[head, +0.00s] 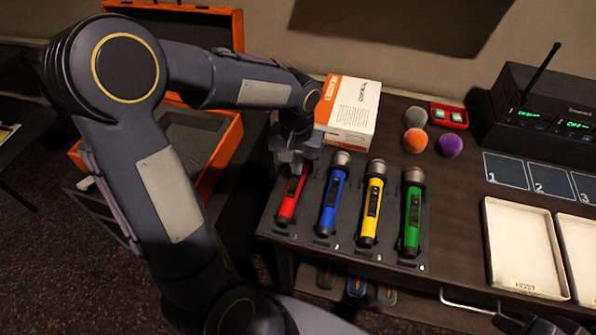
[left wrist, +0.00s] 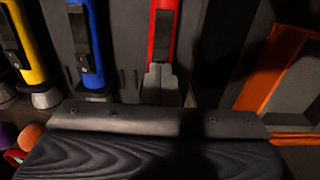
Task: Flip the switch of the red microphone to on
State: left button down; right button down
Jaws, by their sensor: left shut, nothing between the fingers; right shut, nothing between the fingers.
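The red microphone (head: 289,202) lies in the leftmost slot of a dark holder (head: 327,252), its head end away from me and hidden under my left gripper (head: 297,165). In the left wrist view the red microphone (left wrist: 153,66) shows its dark switch plate (left wrist: 162,35); the switch's position cannot be told. My left gripper's fingers (left wrist: 160,80) are shut and empty, over the body just beside the plate's lower end in that view. Whether they touch it is unclear. My right gripper (head: 540,324) shows only partly at the bottom edge of the head view, shut.
Blue (head: 331,205), yellow (head: 370,215) and green (head: 411,225) microphones lie to the right in the same holder. A white and orange box (head: 352,110) stands behind it. Foam balls (head: 415,140), a receiver (head: 540,110) and trays (head: 520,250) are further right. An open orange case (head: 220,150) is at left.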

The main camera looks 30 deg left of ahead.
pick_arm(q)
jog(key=shift+f+b, duration=0.5)
jog(key=shift+f, duration=0.2)
jog(key=shift+r, duration=0.1)
notch_tip(320, 180, up, 7)
jog(key=p, duration=0.6)
dwell(0.4)
jog(key=shift+s, duration=0.1)
